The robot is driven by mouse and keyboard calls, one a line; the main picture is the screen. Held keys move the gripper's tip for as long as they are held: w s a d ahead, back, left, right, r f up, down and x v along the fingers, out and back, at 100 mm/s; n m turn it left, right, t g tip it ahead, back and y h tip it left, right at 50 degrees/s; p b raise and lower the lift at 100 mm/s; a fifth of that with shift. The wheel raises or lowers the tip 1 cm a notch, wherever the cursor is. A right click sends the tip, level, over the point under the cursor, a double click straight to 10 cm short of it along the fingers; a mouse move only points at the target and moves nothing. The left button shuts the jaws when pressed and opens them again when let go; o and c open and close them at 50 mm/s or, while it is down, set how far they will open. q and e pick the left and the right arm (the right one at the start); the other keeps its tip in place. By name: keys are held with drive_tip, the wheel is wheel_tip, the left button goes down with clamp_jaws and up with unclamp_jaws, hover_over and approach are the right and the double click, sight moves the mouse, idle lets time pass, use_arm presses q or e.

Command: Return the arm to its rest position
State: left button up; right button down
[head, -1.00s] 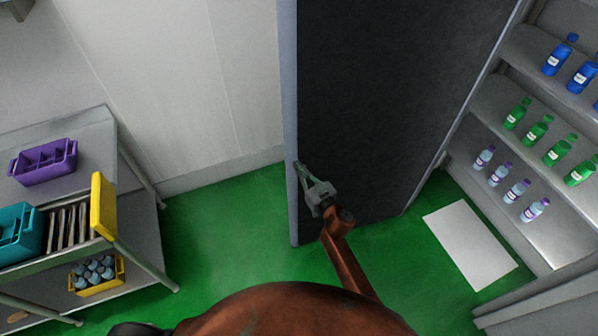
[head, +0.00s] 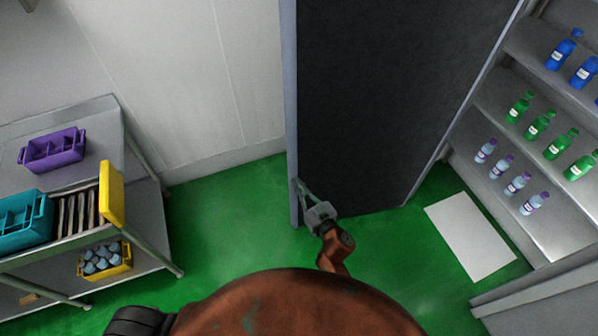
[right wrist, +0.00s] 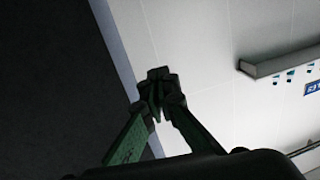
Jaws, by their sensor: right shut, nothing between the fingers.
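My right gripper (head: 300,187) is shut and empty in the head view. It sits in front of the lower left edge of the dark door-like panel (head: 390,110); whether it touches the edge I cannot tell. My right arm is drawn in, with a short brown link showing behind the gripper. In the right wrist view the fingers (right wrist: 157,90) meet at their tips, with the dark panel on the left and a pale wall on the right. My left gripper is not in view; only a dark part of mine shows at the lower left.
A grey rack (head: 85,115) on the left bears a purple crate (head: 52,150), a teal crate (head: 22,222) and a yellow crate with bottles (head: 105,265). Shelves (head: 555,130) at right hold several bottles. A white sheet (head: 468,237) lies on the open green floor (head: 220,230).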

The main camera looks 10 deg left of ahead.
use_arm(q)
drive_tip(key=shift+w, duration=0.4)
use_arm(e)
drive_tip(key=shift+s, duration=1.05)
